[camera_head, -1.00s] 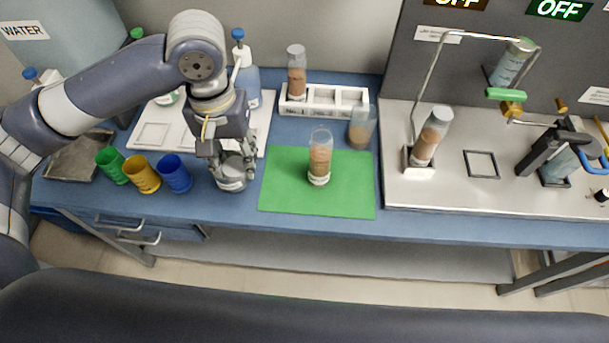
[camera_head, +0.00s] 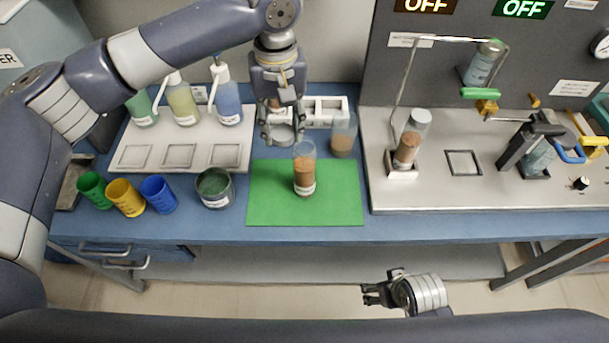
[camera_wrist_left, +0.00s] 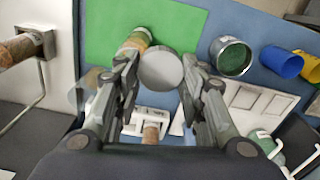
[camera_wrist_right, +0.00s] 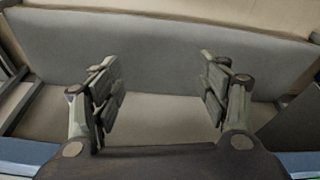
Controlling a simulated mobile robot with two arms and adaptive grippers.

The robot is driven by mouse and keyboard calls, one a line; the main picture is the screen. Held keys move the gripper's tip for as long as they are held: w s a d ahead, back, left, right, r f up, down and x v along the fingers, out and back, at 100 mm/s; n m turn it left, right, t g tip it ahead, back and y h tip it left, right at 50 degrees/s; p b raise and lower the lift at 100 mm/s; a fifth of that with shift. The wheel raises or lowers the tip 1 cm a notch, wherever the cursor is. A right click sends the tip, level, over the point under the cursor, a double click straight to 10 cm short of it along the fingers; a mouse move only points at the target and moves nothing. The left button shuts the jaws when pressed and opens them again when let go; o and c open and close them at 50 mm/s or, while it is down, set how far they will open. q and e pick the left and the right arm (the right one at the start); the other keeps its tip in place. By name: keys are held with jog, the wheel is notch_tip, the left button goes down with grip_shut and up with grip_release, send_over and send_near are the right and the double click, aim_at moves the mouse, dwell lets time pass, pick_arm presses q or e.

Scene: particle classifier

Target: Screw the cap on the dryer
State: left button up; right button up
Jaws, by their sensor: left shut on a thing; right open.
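My left gripper (camera_head: 281,138) is shut on a round pale grey cap (camera_wrist_left: 161,71). It holds the cap behind the clear cylinder of brown grains (camera_head: 304,174), which stands upright on the green mat (camera_head: 340,200). The cylinder also shows beside the cap in the left wrist view (camera_wrist_left: 135,40). A round jar (camera_head: 214,190) with dark green contents stands open left of the mat. The frames do not make clear which vessel is the dryer. My right gripper (camera_head: 366,293) is open and empty, in front of the bench; its spread fingers show in the right wrist view (camera_wrist_right: 160,92).
Wash bottles (camera_head: 228,98) stand at the back left. A white rack (camera_head: 325,112) is behind my left gripper, with a clear beaker (camera_head: 343,138) nearby. A capped tube (camera_head: 410,140) stands on the metal platform.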

notch_tip(320, 180, up, 6)
jog(key=w+a, duration=0.1)
jog(key=a, duration=0.1)
pick_arm(q)
jog(key=shift+n, duration=0.4)
jog(key=shift+w+d+r, duration=0.3)
jog(key=shift+w+d, duration=0.2)
jog(key=shift+d, duration=0.2)
jog(key=shift+w+d+r, duration=0.35)
jog(key=shift+w+d, duration=0.2)
jog(key=shift+d, duration=0.15)
jog(key=shift+w+d+r, duration=0.3)
jog(key=shift+w+d, duration=0.2)
jog(key=shift+d, duration=0.2)
pick_arm(e)
jog(key=t+y, duration=0.4)
jog(key=t, duration=1.1)
send_near(307, 178)
jog(key=shift+w+a+r, duration=0.15)
jog(key=shift+w+r, duration=0.1)
jog(key=shift+w, duration=0.2)
jog(key=x, duration=1.2)
jog(key=shift+w+f, duration=0.1)
jog(key=shift+f, duration=0.25)
